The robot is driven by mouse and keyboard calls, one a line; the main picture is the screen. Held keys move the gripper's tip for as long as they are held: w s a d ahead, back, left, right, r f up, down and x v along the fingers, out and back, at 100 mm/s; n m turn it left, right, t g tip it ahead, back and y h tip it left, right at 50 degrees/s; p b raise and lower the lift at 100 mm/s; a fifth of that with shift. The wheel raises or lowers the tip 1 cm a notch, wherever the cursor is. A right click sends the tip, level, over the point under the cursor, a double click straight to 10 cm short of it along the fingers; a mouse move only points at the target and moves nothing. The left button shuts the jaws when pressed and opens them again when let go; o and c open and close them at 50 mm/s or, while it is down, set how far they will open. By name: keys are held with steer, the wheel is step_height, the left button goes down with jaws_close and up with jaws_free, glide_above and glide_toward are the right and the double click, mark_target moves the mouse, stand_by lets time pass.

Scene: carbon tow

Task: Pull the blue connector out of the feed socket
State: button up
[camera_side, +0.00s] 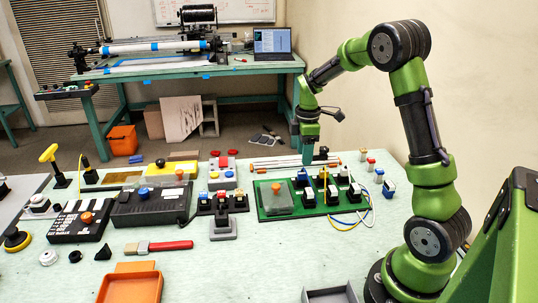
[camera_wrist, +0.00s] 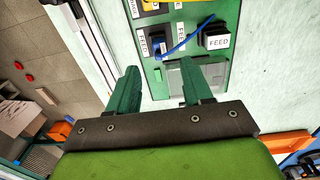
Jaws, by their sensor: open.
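A green board (camera_side: 290,212) with several black sockets lies on the worktable; its edge also shows in the wrist view (camera_wrist: 152,90). A small blue connector (camera_side: 332,193) appears to sit among these sockets in the side view. A blue cable (camera_wrist: 188,40) runs from a socket in the wrist view. My gripper (camera_side: 307,158) hangs above the back of the board. Its two green fingers (camera_wrist: 160,75) are apart and empty, short of the sockets in the picture.
Yellow and white cables (camera_side: 352,226) loop at the board's right side. Small coloured connectors (camera_side: 371,163) stand to the right. An orange tray (camera_side: 130,287) is at the front.

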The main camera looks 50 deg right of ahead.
mark_target(302, 170)
step_height(302, 170, down, 7)
steer(key=shift+w+f, duration=0.15)
steer(key=shift+f, duration=0.05)
stand_by(0.3)
steer(key=shift+c, duration=0.3)
jaws_close()
